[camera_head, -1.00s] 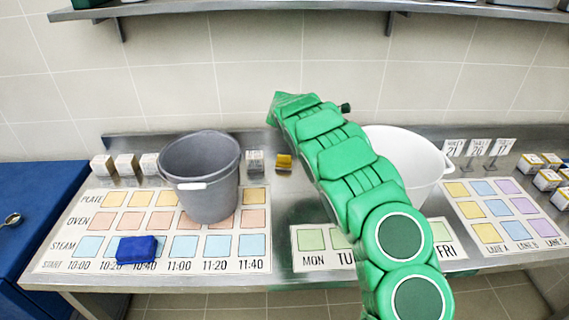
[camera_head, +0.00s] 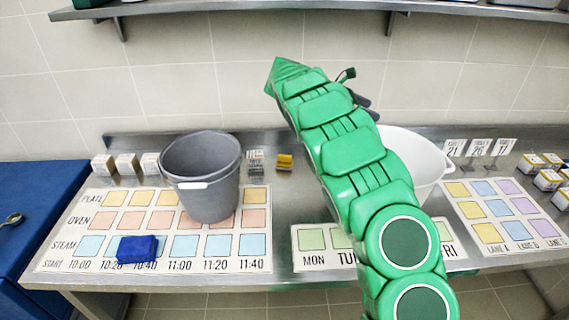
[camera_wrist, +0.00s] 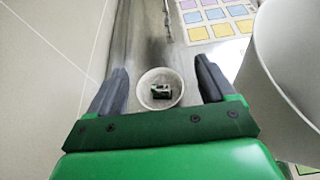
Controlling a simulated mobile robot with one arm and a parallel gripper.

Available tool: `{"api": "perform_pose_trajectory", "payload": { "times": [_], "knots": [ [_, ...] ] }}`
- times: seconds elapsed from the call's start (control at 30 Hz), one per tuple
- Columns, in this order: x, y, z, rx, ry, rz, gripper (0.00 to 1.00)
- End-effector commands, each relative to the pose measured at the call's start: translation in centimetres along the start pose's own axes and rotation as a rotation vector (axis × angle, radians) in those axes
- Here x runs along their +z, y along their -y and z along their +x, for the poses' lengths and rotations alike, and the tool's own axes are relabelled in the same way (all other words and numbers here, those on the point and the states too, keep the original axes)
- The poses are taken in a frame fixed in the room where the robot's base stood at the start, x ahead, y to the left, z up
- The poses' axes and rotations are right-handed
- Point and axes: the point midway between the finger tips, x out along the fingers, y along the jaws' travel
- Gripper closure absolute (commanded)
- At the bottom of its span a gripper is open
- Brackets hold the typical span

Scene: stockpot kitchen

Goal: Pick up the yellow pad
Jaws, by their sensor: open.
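A small yellow pad (camera_head: 284,161) lies at the back of the steel counter, right of the grey bucket, in the head view. I cannot make it out in the wrist view. My gripper (camera_head: 354,88) is up and to the right of the pad, partly hidden behind my green arm. In the wrist view my gripper (camera_wrist: 161,72) is open, with nothing held between its dark fingers. Below and between them is a small round dish (camera_wrist: 145,99) with a dark and white object (camera_wrist: 161,91) in it.
The grey bucket (camera_head: 205,180) stands on the time chart (camera_head: 60,255). A blue block (camera_head: 137,249) lies at the chart's front. The white pot (camera_head: 425,160) stands right of my arm and close by in the wrist view (camera_wrist: 290,75). The tiled wall is behind the counter.

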Motion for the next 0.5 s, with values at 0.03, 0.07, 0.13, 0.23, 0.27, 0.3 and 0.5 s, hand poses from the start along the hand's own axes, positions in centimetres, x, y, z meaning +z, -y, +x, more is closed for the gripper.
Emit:
{"api": "perform_pose_trajectory", "payload": {
  "times": [0.03,0.07,0.13,0.23,0.27,0.3,0.5],
  "knots": [
    [-0.8,0.0,-0.1,0.006,-0.016,-0.004,0.17],
    [-1.1,0.0,-0.2,0.010,-0.026,-0.005,0.17],
    [-1.9,0.0,-0.5,0.019,-0.050,-0.006,0.17],
    [-3.2,-0.1,-0.8,0.037,-0.090,-0.007,0.17],
    [-3.6,-0.1,-1.0,0.043,-0.105,-0.007,0.17],
    [-4.2,-0.1,-1.2,0.050,-0.124,-0.006,0.17],
    [-7.9,-0.1,-3.0,0.096,-0.252,0.006,0.17]
  ]
}}
